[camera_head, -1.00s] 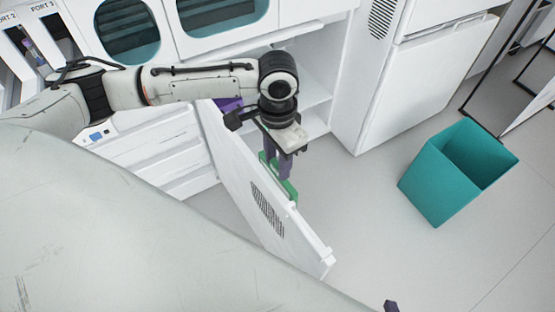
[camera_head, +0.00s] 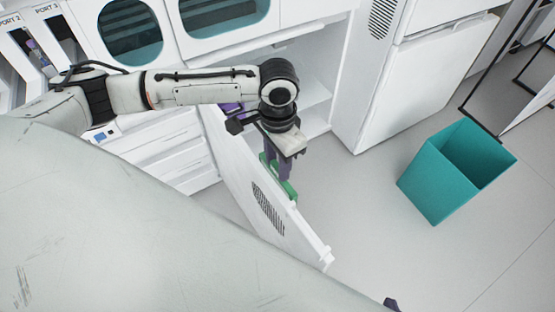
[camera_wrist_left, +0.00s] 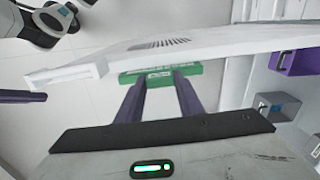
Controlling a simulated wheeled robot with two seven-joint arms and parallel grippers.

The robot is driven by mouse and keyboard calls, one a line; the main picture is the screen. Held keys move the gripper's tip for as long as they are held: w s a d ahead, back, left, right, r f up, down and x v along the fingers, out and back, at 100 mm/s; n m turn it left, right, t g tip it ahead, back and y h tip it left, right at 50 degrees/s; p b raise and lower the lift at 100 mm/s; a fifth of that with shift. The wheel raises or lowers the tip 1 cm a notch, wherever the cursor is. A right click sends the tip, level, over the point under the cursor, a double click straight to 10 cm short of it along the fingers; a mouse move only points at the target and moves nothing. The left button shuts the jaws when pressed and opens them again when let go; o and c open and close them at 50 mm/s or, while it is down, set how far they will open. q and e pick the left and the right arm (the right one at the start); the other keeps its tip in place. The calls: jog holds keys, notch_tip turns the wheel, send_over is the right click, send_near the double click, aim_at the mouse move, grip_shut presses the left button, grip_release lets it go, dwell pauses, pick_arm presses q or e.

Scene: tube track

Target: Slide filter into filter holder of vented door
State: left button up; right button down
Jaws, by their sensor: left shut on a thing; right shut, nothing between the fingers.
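The vented door (camera_head: 240,170) is white and stands swung open, with a slotted vent (camera_head: 268,208). My left gripper (camera_head: 280,172) points down on the door's right side. It is shut on the green filter (camera_head: 290,188), which lies close along the door's inner face. In the left wrist view the filter (camera_wrist_left: 160,74) sits between two purple fingers, right beside the door's edge (camera_wrist_left: 200,52). The filter holder cannot be made out, and I cannot tell whether the filter touches it. Only a purple tip of my right gripper (camera_head: 391,304) shows at the bottom edge.
A teal bin (camera_head: 430,185) stands on the floor to the right. The open cabinet (camera_head: 312,85) behind the door has shelves, with purple boxes (camera_wrist_left: 296,62) inside. A white fridge (camera_head: 410,85) stands beside it. The floor between door and bin is clear.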

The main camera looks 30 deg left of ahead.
aim_at(277, 177)
pick_arm(q)
jog(key=shift+p, duration=0.35)
jog(key=shift+f, duration=0.2)
jog(key=shift+f+b, duration=0.5)
jog(key=shift+f, duration=0.95)
jog(key=shift+f, duration=1.5)
